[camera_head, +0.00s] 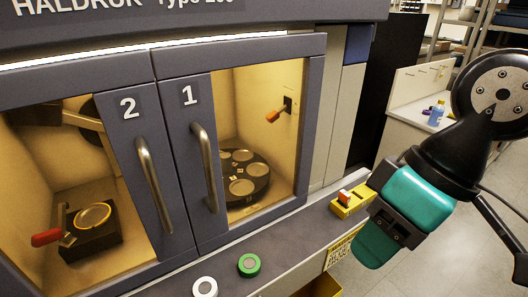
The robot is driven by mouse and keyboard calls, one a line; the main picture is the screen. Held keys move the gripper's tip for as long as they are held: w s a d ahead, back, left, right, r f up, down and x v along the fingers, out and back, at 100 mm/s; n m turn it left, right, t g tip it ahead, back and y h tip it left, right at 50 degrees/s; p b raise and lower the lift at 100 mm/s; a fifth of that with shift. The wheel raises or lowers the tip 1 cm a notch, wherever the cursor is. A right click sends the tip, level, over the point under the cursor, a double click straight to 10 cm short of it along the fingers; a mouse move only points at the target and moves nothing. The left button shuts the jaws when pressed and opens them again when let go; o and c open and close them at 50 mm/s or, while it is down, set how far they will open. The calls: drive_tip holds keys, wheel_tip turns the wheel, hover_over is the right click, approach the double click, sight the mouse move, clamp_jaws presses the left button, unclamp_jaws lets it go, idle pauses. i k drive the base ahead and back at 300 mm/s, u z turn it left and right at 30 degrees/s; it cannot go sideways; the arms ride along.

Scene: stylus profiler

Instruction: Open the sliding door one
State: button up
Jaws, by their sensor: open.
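Sliding door one (222,215) is the right-hand framed glass door of the machine, with a white "1" at its upper left. It appears shut beside door two (125,130). Its upright metal handle (204,168) is on its left side and nothing touches it. My gripper (393,226), teal and black, is at the right of the head view, in front of and to the right of the machine. It is open, apart from the door and its handle, with nothing seen in it.
Door two has its own metal handle (154,185) close to the left of door one's. A ledge below bears a green ring button (249,265), a white ring button (204,287) and a yellow switch box (352,202) near my gripper. A white cabinet (408,110) stands behind.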

sight(183, 74)
drive_tip(key=z, duration=0.25)
drive_tip(key=k, duration=1.15)
drive_tip(key=u, duration=1.05)
drive_tip(key=i, duration=0.5)
drive_tip(key=u, duration=0.1)
